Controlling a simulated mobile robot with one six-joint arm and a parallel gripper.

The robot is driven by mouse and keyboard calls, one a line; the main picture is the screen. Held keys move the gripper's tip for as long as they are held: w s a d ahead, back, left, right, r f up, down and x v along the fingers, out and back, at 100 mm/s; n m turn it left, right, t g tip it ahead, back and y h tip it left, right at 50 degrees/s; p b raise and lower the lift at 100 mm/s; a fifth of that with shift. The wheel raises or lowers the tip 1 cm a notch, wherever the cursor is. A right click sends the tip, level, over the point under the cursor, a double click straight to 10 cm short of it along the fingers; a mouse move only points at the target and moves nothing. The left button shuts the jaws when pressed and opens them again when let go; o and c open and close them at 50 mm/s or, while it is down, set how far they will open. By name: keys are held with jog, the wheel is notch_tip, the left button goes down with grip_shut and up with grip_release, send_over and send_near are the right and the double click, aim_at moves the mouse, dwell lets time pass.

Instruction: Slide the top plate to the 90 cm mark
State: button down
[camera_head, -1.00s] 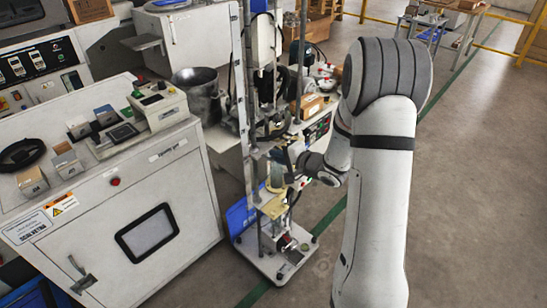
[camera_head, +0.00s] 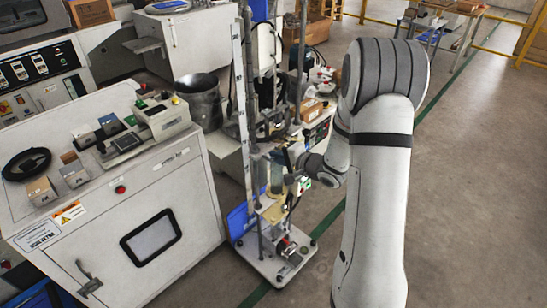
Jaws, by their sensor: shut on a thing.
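A tall test stand with upright rods and a pale vertical scale (camera_head: 241,105) stands at the picture's middle. My gripper (camera_head: 289,180) reaches in from the right at the stand's mid-height. It is shut on a part of the stand, apparently the plate there, beside a clear cylinder (camera_head: 276,178). A yellowish plate (camera_head: 271,212) sits lower down. The marks on the scale are too small to read. My gripper's fingertips are partly hidden by the rods and are small in view.
The stand's white base (camera_head: 273,262) rests on the floor near a green line. A white cabinet (camera_head: 165,240) with small boxes and an instrument is close on the left. A dark metal bucket (camera_head: 200,98) is behind. The floor on the right is clear.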

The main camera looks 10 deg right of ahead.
jog(key=shift+r+p, duration=1.2)
jog(key=shift+r, duration=0.15)
notch_tip(320, 180, up, 6)
jog(key=p, duration=0.7)
jog(key=shift+r+p, duration=2.9)
jog(key=shift+p, duration=0.35)
notch_tip(320, 180, up, 6)
jog(key=p, duration=0.6)
